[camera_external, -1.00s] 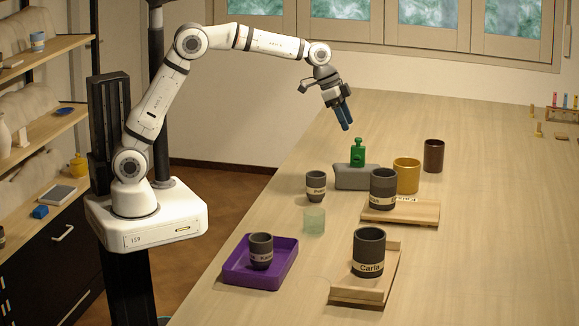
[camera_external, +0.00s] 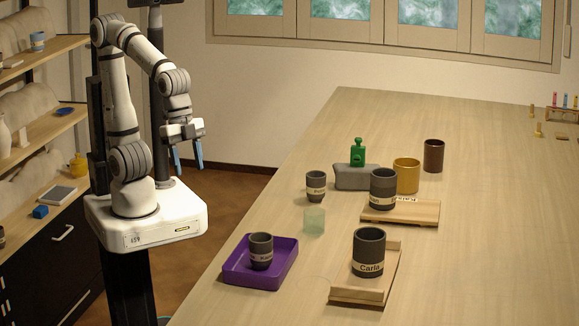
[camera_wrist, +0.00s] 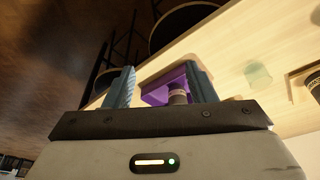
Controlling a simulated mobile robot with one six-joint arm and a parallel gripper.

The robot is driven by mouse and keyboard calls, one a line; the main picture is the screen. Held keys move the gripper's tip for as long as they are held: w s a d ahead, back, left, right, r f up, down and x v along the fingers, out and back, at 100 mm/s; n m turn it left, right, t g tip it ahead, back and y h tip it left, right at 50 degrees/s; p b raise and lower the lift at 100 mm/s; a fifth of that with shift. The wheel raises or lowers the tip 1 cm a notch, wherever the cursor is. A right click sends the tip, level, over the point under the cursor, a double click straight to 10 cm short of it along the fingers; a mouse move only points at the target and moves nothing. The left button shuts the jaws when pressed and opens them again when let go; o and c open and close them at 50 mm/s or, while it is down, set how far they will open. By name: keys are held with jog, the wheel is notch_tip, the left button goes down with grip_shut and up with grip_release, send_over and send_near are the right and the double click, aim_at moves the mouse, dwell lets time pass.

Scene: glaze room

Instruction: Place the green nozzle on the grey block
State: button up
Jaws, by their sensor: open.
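The green nozzle (camera_external: 357,153) stands upright on the grey block (camera_external: 352,179), toward the far side of the table in the external view. My gripper (camera_external: 187,167) is open and empty. It hangs beside my base, left of the table and well away from the nozzle and the block. Its blue fingers point down. In the wrist view my gripper (camera_wrist: 163,88) shows its two fingers spread apart with nothing held between them. The nozzle and block do not show clearly in the wrist view.
Near the block are a dark labelled cup (camera_external: 315,186), a yellow cup (camera_external: 406,176) and a brown cup (camera_external: 433,156). A purple tray (camera_external: 232,275) holds a cup. A wooden board (camera_external: 420,211) and a pale green glass (camera_external: 314,221) are on the table. Its right side is mostly clear.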

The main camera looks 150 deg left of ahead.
jog(key=s+d+f+m, duration=0.1)
jog(key=s+d+f, duration=0.2)
jog(key=s+d, duration=0.3)
jog(key=shift+s+d+f+m, duration=0.3)
jog(key=shift+s+d+m, duration=0.1)
jog(key=shift+s, duration=0.15)
jog(key=shift+a, duration=0.1)
dwell(0.6)
